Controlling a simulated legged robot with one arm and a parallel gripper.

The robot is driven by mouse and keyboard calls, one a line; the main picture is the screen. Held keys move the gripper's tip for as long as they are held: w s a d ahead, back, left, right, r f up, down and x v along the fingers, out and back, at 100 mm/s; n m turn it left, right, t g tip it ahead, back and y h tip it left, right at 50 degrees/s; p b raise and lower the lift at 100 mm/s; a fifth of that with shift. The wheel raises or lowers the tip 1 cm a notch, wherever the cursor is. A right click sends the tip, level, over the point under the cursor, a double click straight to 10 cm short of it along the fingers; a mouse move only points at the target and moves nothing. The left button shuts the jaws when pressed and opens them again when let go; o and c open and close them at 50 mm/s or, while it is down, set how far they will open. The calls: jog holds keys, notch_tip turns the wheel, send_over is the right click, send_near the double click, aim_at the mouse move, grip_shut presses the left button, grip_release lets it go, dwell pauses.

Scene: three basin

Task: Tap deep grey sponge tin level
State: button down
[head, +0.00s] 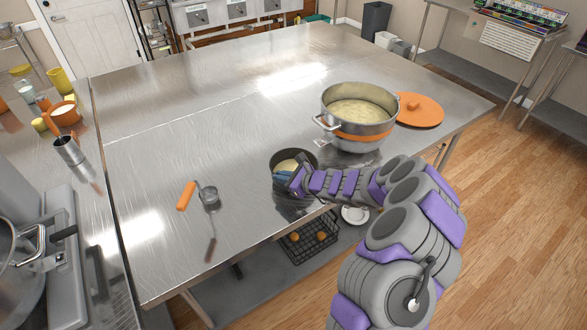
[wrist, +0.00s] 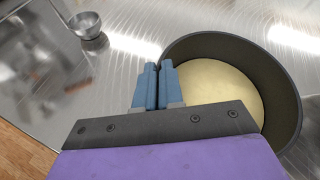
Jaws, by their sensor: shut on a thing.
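The deep grey tin (head: 296,153) stands near the front edge of the steel table, with pale yellow batter (head: 288,165) in it. In the wrist view the dark tin wall (wrist: 284,85) curves around the smooth batter (wrist: 225,85). My gripper (head: 283,176) is at the tin's near left side. In the wrist view its blue fingers (wrist: 157,68) are shut on the tin's wall at the rim. The fingers and palm hide the near part of the tin. I cannot tell whether its base touches the table.
An orange-handled ladle (head: 208,194) lies to the left. A wire basket (head: 310,243) is on the shelf below. The table's back left is clear.

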notch_tip(320, 180, down, 3)
jog(key=shift+f+b, duration=0.1)
jog(key=shift+b, duration=0.3)
jog(key=shift+r+p, duration=0.3)
jog(key=c, duration=1.2)
grip_release()
jog(key=shift+d, duration=0.1)
jog(key=shift+p+v, duration=0.5)
jog(key=shift+v, duration=0.5)
jog(key=shift+s+d+r, duration=0.2)
jog(key=shift+s+d, duration=0.05)
jog(key=shift+d, duration=0.1)
